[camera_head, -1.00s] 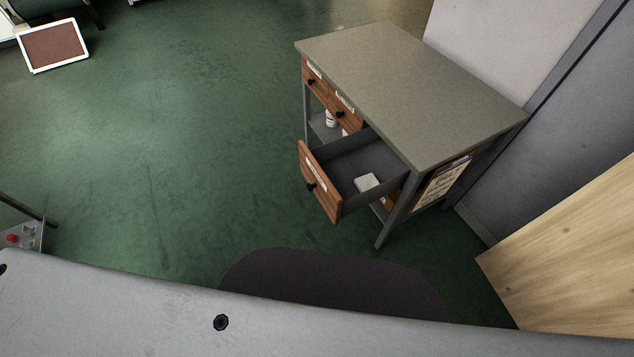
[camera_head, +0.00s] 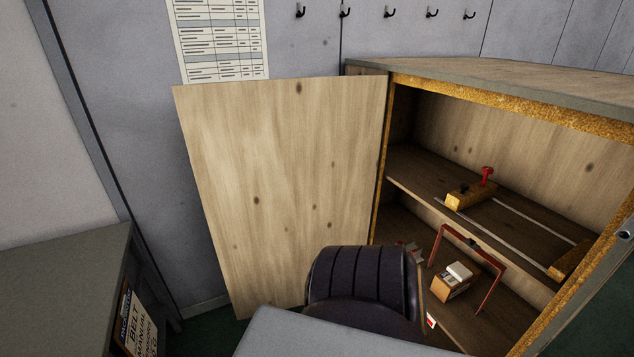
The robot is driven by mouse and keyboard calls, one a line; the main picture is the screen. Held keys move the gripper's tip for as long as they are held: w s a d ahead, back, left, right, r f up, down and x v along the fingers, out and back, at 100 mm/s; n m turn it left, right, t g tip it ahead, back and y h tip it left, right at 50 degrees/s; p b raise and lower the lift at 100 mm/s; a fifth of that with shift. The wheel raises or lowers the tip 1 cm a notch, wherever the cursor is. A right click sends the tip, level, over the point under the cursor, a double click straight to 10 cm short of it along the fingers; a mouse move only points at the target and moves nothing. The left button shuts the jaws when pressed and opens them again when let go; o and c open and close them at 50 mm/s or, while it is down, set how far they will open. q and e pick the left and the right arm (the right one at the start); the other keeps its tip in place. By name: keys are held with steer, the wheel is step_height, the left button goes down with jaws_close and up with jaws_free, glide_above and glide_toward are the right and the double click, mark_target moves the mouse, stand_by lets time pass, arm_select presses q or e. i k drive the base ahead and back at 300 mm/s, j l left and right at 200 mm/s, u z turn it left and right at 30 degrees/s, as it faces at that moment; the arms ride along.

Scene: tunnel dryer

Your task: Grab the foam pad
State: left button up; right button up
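Neither of my grippers is in view. No foam pad can be identified with certainty. A small white block (camera_head: 459,271) lies on top of a small brown box (camera_head: 451,287) on the lower level of an open wooden cabinet (camera_head: 487,92). I cannot tell whether this white block is the foam pad. The open drawer with a white pad in it is not in view now.
The cabinet's door (camera_head: 285,190) stands open at its left. A red-brown frame (camera_head: 470,243) stands around the box. A yellow block with a red knob (camera_head: 470,194) lies on the upper shelf. A grey-green tabletop (camera_head: 55,285) is at the left. A dark ribbed form (camera_head: 362,280) partly blocks the cabinet's lower front.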

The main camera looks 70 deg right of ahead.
mark_target(461, 272)
steer(key=k+l+z, duration=0.1)
steer(key=z, duration=3.5)
steer(key=l, duration=0.1)
